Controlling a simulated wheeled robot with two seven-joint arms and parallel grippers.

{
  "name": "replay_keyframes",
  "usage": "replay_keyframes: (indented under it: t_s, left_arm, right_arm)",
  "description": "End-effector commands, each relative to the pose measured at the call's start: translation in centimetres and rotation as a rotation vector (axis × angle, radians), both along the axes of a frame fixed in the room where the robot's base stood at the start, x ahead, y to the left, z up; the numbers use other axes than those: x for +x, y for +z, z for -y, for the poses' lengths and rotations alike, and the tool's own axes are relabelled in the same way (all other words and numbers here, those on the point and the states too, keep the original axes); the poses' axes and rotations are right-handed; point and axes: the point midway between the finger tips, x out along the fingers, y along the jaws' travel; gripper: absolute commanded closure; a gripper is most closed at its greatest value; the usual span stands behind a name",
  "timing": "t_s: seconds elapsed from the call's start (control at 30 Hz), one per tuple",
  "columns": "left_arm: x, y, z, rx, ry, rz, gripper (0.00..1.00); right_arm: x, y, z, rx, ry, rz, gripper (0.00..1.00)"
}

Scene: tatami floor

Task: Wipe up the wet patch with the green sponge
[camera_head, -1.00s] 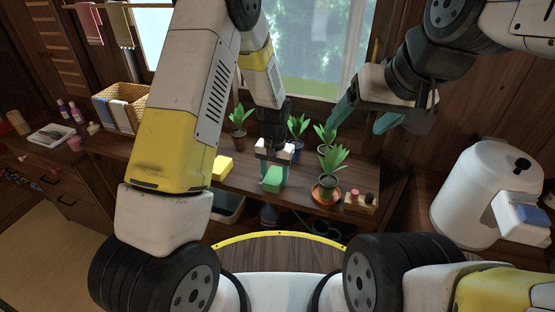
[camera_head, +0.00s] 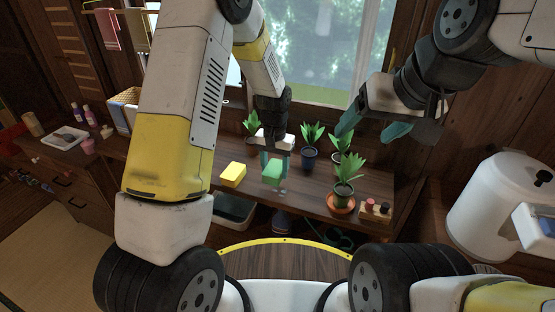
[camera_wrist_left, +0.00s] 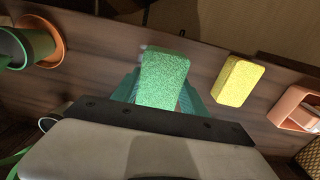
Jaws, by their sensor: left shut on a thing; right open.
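The green sponge (camera_head: 272,172) is held at the wooden counter, between the yellow sponge and the potted plants. My left gripper (camera_head: 275,158) is shut on it from above. In the left wrist view the green sponge (camera_wrist_left: 165,80) sits between the fingers. A small shiny patch (camera_head: 281,189), seemingly the wet patch, shows at the sponge's near edge; the sponge may hide part of it. I cannot tell whether the sponge touches the counter. My right gripper (camera_head: 372,128) is open and empty, raised above the plants at the right.
A yellow sponge (camera_head: 233,174) lies left of the green one. A white tank (camera_head: 497,208) stands far right.

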Motion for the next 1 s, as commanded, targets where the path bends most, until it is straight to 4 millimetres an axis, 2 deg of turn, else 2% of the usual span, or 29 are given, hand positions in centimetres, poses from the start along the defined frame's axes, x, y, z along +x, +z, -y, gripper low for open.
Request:
replay_keyframes:
  t_s: [0.33,1.0]
  left_arm:
    - [0.1,2.9,-0.4,-0.001,0.002,0.002,0.87]
    - [0.0,3.1,-0.1,0.001,0.002,-0.001,0.87]
  right_arm:
    - [0.0,0.0,0.0,0.000,0.000,0.000,0.25]
    - [0.0,0.0,0.0,0.000,0.000,0.000,0.25]
